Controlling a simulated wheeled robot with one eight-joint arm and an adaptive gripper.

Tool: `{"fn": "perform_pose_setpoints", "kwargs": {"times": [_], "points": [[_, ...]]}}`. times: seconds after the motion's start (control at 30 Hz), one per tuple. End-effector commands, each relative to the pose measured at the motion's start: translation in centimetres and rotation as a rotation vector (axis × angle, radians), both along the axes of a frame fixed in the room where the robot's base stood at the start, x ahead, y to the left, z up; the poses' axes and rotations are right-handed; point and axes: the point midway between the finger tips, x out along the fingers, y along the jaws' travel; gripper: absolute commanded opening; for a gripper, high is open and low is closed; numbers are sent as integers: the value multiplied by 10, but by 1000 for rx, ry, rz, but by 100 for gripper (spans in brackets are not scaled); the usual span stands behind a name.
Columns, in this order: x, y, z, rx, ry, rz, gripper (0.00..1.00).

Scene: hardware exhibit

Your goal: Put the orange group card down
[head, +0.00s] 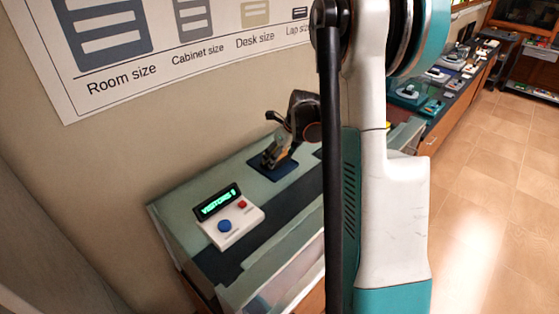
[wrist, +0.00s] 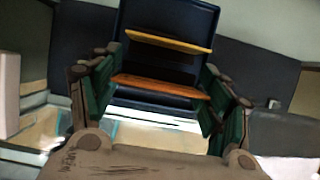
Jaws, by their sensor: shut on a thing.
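The orange group card (wrist: 160,87) shows edge-on as a thin orange strip between my fingers in the wrist view. My gripper (wrist: 157,78) is shut on it, with a green-padded finger at each end. The card is at a dark blue tray (wrist: 168,17); I cannot tell whether it touches the tray. A yellow card (wrist: 168,42) stands in the tray beyond it. In the head view my gripper (head: 272,157) is low over the blue tray (head: 288,173) on the counter, and the cards are mostly hidden by the fingers.
A white box with a "VISITORS" display (head: 228,217) and red and blue buttons stands left of the tray. The counter (head: 170,220) meets a wall with a size poster (head: 150,50). My arm hides the counter's right part. Open tiled floor (head: 490,190) lies right.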

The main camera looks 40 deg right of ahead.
Motion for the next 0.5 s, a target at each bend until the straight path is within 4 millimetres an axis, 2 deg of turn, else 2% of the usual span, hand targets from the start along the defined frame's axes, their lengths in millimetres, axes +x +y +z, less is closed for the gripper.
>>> {"fn": "perform_pose_setpoints", "kwargs": {"times": [0.13, 0.5], "points": [[0, 0, -20, 0, 0, 0, 45], [0, 0, -25, 0, 0, 0, 45]]}}
